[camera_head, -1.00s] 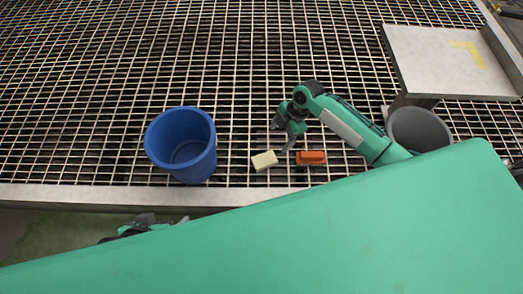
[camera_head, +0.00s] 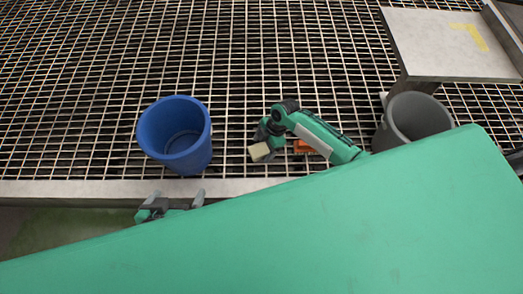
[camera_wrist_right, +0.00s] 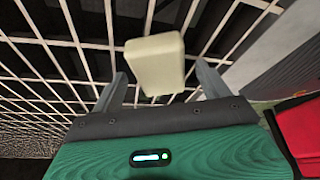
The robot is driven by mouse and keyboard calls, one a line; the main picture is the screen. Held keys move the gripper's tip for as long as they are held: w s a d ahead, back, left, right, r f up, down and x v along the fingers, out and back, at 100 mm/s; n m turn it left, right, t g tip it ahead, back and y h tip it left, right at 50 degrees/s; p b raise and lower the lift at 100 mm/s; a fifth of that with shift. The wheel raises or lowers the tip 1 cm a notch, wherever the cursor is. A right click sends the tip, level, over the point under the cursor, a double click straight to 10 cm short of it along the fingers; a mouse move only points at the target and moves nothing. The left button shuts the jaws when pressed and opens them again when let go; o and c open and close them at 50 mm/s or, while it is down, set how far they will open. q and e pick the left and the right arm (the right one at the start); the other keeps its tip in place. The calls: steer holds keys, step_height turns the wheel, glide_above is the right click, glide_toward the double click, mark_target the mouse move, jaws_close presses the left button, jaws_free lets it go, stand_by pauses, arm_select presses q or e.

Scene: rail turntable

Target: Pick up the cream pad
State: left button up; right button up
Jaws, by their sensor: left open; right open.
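The cream pad (camera_head: 259,152) is a small pale block near the front edge of the grating, to the right of the blue bucket. My right gripper (camera_head: 263,145) is at the pad and partly overlaps it in the head view. In the right wrist view the cream pad (camera_wrist_right: 155,62) lies between the two spread fingers of my right gripper (camera_wrist_right: 161,75), with visible gaps on both sides. The right gripper is open. My left gripper (camera_head: 174,197) is open and empty below the front ledge, away from the pad.
An orange block (camera_head: 304,147) lies just right of the pad, partly behind my right arm; it shows red in the right wrist view (camera_wrist_right: 300,130). A blue bucket (camera_head: 175,135) stands left, a grey bucket (camera_head: 416,117) right. A grey raised plate (camera_head: 440,45) is at upper right.

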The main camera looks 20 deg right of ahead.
mark_target(263, 148)
arm_select(q)
steer(key=shift+d, duration=0.1)
arm_select(e)
steer(key=shift+f, duration=0.15)
steer(key=c, duration=1.1)
steer(key=shift+o, duration=0.2)
arm_select(q)
steer(key=s+a+r+g+y+p, duration=0.1)
steer(key=s+a+g+y+p, duration=0.2)
steer(key=a, duration=0.5)
steer(key=shift+s+n+g+p, duration=0.4)
steer(key=shift+s+g+p, duration=0.35)
steer(key=shift+s+g, duration=0.4)
arm_select(e)
step_height(263, 148, up, 20)
arm_select(q)
steer(key=shift+r, duration=0.1)
